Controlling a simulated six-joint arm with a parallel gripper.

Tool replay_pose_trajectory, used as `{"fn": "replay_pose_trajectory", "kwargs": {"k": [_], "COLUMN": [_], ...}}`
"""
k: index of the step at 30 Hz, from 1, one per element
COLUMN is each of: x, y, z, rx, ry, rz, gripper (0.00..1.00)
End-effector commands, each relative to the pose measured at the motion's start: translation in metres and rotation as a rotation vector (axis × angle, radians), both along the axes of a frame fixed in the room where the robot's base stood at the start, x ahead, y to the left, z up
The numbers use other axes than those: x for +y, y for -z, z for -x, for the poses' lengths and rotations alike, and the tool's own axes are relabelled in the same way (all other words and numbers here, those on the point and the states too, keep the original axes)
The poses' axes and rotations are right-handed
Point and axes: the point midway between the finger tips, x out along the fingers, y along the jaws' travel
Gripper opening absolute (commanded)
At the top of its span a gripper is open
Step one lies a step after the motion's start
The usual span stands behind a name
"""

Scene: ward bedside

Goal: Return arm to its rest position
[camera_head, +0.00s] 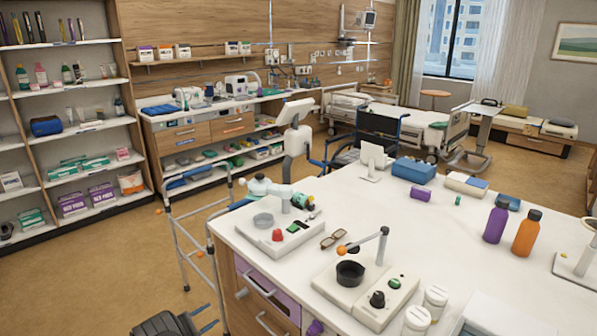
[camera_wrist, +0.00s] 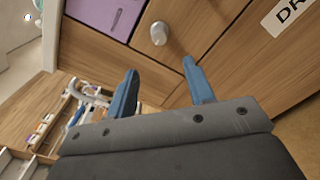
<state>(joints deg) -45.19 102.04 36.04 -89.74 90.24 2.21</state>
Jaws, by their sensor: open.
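My gripper (camera_wrist: 163,84) shows in the wrist view with its two blue fingers spread apart and nothing between them. Beyond the fingers are the wooden front of a cabinet and a round pale knob (camera_wrist: 158,33). In the head view my gripper (camera_head: 206,313) is at the bottom left edge, low and to the left of the white-topped cabinet (camera_head: 462,220). Its blue fingers point towards the cabinet's drawer side. Most of my arm is out of frame.
A walker frame (camera_head: 196,257) stands close behind my gripper. The cabinet's purple drawer (camera_head: 262,285) is close on the right. The worktop holds two white devices, glasses (camera_head: 333,238), bottles and boxes. Open floor (camera_head: 120,270) lies to the left.

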Motion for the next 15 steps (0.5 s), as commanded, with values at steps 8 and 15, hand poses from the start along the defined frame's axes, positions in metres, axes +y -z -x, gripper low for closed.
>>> {"fn": "replay_pose_trajectory", "kwargs": {"k": [8, 15], "x": [-0.041, -0.074], "y": [0.000, 0.001], "z": [-0.040, -0.074], "rx": [0.000, 0.001], "ry": [0.001, 0.000], "rz": [0.000, -0.001], "gripper": [0.48, 0.48]}}
